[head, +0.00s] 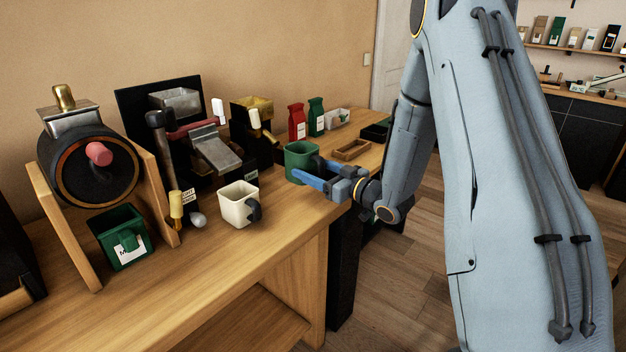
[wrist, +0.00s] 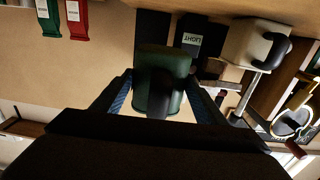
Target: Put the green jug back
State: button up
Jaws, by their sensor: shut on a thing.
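The green jug (head: 299,155) is at the right part of the wooden counter, near its front edge. My gripper (head: 318,180) has blue fingers and is shut on the green jug from the front right. In the wrist view, the green jug (wrist: 150,62) sits between the two fingers of my gripper (wrist: 160,95), with its dark handle towards the camera. I cannot tell whether the jug touches the counter. A green container with a white label (head: 122,236) stands under the drum device at the left.
A white jug (head: 238,204) with a dark handle stands left of the green jug. Behind are a metal chute device (head: 213,148), a yellow-topped bin (head: 254,112), red (head: 297,122) and green (head: 316,117) bags and a wooden tray (head: 352,149).

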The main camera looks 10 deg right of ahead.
jog(key=shift+s+d+f+y, duration=0.1)
jog(key=shift+s+f+y, duration=0.05)
jog(key=shift+y, duration=0.15)
jog(key=shift+s, duration=0.1)
jog(key=shift+f+b, duration=1.6)
jog(key=shift+f, duration=1.45)
jog(key=shift+f+b, duration=0.3)
jog(key=shift+f, duration=0.25)
jog(key=o, duration=1.6)
jog(key=shift+c, duration=0.2)
jog(key=b+v, duration=0.1)
jog(key=v, duration=0.7)
jog(key=shift+r, duration=0.2)
